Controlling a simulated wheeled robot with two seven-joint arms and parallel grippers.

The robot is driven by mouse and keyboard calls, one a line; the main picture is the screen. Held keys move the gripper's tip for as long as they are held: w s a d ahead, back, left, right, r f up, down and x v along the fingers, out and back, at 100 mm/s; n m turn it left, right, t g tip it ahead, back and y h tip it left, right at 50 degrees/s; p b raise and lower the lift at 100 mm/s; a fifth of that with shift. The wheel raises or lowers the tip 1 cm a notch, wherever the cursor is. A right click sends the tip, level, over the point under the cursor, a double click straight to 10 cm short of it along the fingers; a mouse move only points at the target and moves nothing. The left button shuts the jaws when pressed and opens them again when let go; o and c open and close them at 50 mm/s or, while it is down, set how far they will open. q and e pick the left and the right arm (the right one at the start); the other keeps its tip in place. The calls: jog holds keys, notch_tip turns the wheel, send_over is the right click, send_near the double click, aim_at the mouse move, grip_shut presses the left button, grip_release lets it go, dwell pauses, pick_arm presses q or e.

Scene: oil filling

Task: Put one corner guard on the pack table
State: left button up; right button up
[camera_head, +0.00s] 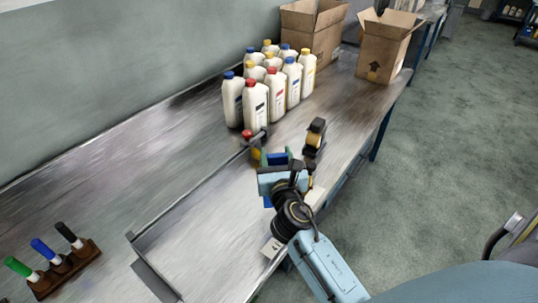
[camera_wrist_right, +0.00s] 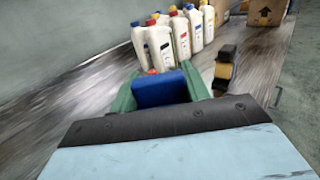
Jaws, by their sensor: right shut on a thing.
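My right gripper (camera_head: 274,158) is over the front part of the metal table (camera_head: 185,222), which I take for the pack table. Its green fingers are shut on a blue piece, probably the corner guard (camera_head: 277,159). In the right wrist view the blue piece (camera_wrist_right: 158,90) sits between the two green fingers of my gripper (camera_wrist_right: 160,92). Its lower part is hidden by the gripper body, and I cannot tell whether it touches the table. My left gripper is not in view.
Several white bottles (camera_head: 257,103) with coloured caps stand beyond the gripper. Two cardboard boxes (camera_head: 383,52) are at the back. A black and yellow tool (camera_head: 315,135) is right of the gripper. Several markers in a brown holder (camera_head: 66,268) stand lower left. The table's left middle is bare.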

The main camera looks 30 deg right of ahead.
notch_tip(320, 180, down, 7)
jog(key=b, duration=0.4)
jog(key=shift+f, duration=0.15)
jog(key=shift+s, duration=0.1)
jog(key=shift+f, duration=0.2)
jog(key=o, duration=1.3)
jog(key=shift+r, duration=0.1)
jog(key=b+v, duration=0.2)
jog(key=v, duration=1)
jog(key=shift+a, duration=0.1)
